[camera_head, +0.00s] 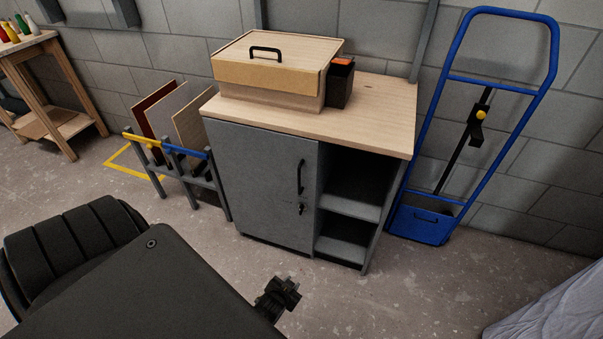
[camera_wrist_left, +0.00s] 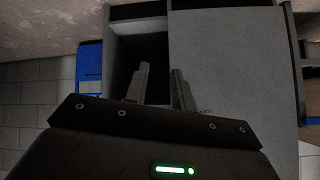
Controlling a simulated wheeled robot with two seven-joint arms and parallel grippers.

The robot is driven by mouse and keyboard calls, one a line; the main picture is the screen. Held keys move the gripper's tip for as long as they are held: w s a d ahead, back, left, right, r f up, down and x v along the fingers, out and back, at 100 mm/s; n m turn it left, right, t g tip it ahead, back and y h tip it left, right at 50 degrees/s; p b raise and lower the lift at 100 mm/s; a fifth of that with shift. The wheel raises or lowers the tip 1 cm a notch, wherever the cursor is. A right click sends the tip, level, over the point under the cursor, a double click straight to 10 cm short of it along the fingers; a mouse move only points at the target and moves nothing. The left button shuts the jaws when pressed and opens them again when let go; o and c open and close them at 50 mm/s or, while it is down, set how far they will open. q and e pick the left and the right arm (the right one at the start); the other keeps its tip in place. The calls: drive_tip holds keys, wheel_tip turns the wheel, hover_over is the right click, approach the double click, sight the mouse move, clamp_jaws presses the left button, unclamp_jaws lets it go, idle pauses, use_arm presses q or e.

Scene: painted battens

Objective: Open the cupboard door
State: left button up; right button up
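The grey cupboard (camera_head: 240,125) stands against the wall under a wooden top. Its door (camera_head: 260,190) is closed on the left part. A dark vertical handle (camera_head: 300,177) sits near the door's right edge, with a lock and key (camera_head: 301,208) below it. My left gripper (camera_head: 284,288) is in front of and below the door in the head view, apart from the handle. In the left wrist view the fingers (camera_wrist_left: 160,70) are spread with nothing visible between them, facing the door (camera_wrist_left: 225,70) and the open shelves. The handle cannot be made out there. My right gripper is not in view.
Open shelves (camera_head: 350,185) fill the cupboard's right side. A wooden box (camera_head: 270,75) and a dark container (camera_head: 340,85) stand on top. A blue trolley (camera_head: 425,225) is at right, a panel rack (camera_head: 175,165) at left. The floor before the door is clear.

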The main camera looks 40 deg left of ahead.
use_arm(q)
drive_tip(key=w+a+r+n+t+y+b, duration=0.3)
drive_tip(key=w+a+r+t, duration=0.1)
drive_tip(key=w+r, duration=0.8)
drive_tip(key=n+t+y+b, duration=0.2)
drive_tip(key=n+y, duration=0.1)
drive_tip(key=y, duration=0.1)
approach(299, 180)
drive_tip(key=shift+t, duration=0.3)
drive_tip(key=x, duration=1)
drive_tip(key=shift+s+f, duration=0.1)
drive_tip(key=shift+f, duration=0.05)
drive_tip(key=shift+w+a, duration=0.2)
drive_tip(key=shift+w, duration=0.1)
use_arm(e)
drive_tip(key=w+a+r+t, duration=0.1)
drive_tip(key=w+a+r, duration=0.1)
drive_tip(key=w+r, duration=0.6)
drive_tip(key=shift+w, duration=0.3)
use_arm(q)
drive_tip(key=shift+c, duration=0.3)
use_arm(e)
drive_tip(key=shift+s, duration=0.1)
use_arm(q)
clamp_jaws()
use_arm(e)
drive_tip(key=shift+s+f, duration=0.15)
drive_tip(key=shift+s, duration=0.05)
